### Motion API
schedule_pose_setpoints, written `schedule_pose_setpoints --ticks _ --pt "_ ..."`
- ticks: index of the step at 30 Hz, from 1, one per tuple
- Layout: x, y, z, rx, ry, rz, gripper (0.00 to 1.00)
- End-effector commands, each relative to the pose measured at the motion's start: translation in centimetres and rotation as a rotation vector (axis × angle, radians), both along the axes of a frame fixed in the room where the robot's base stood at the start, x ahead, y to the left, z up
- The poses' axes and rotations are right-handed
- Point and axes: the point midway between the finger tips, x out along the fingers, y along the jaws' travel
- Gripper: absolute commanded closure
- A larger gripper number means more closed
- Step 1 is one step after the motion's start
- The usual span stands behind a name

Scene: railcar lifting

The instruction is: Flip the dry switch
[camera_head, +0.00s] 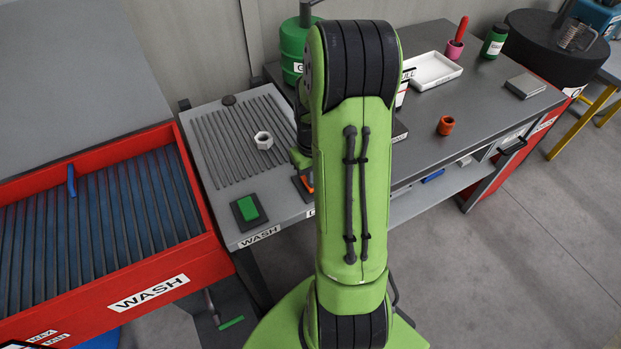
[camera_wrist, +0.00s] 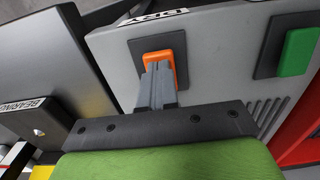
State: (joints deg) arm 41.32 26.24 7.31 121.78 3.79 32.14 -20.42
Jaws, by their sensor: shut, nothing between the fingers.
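The dry switch is an orange rocker (camera_wrist: 157,56) on a dark square plate (camera_wrist: 176,43), beside an upside-down DRY label (camera_wrist: 158,17) in the wrist view. In the head view only a sliver of the orange switch (camera_head: 307,184) shows at the left edge of my arm. My gripper (camera_wrist: 158,75) is shut and empty. Its fingertips overlap the orange switch in the wrist view; I cannot tell whether they touch it. My arm mostly hides the gripper in the head view.
A green switch (camera_head: 247,208) sits left of the orange one, by the WASH label (camera_head: 260,237). A hex nut (camera_head: 263,140) lies on the grooved grey panel (camera_head: 214,150). A red wash bin (camera_head: 192,254) stands left. The grey bench (camera_head: 475,110) holds a white tray (camera_head: 432,71) and an orange ring (camera_head: 446,125).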

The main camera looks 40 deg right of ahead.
Motion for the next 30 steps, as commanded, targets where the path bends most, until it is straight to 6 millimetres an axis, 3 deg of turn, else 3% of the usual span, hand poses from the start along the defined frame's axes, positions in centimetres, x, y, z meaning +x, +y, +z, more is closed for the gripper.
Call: schedule_pose_setpoints --ticks 21,30 --pt "0.0 0.0 6.9 -0.001 -0.001 0.000 1.00" --pt "0.0 0.0 6.9 0.000 0.000 0.000 1.00"
